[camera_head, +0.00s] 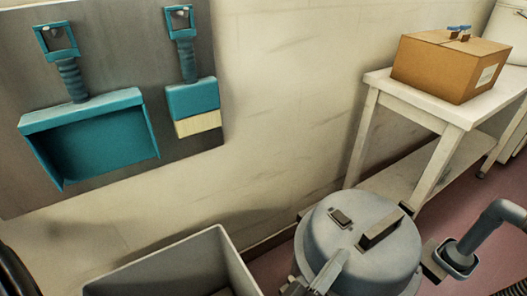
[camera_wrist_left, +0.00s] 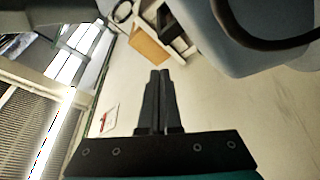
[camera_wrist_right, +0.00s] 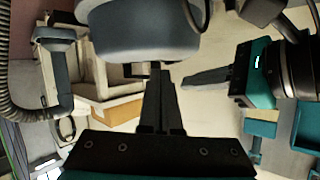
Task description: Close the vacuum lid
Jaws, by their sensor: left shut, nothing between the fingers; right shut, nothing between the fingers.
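The vacuum lid (camera_head: 330,225), a grey dome with a dark handle and a small latch, sits over the vacuum at the bottom right of the head view. I cannot tell whether there is a gap under its rim. My left gripper (camera_head: 338,262) is shut and empty, its fingers at the near side of the lid; contact is unclear. Its fingers also show in the left wrist view (camera_wrist_left: 158,75), with the vacuum (camera_wrist_left: 260,40) close at upper right. My right gripper (camera_wrist_right: 160,75) is shut and empty, just below the vacuum (camera_wrist_right: 145,35) in its picture. It is not clearly visible in the head view.
A grey open bin (camera_head: 180,260) stands left of the vacuum. A white table (camera_head: 430,110) with a cardboard box (camera_head: 440,65) is at the back right. A pipe-like hose end (camera_head: 480,235) is right of the vacuum. Teal dustpan (camera_head: 95,140) and brush (camera_head: 192,95) hang on the wall.

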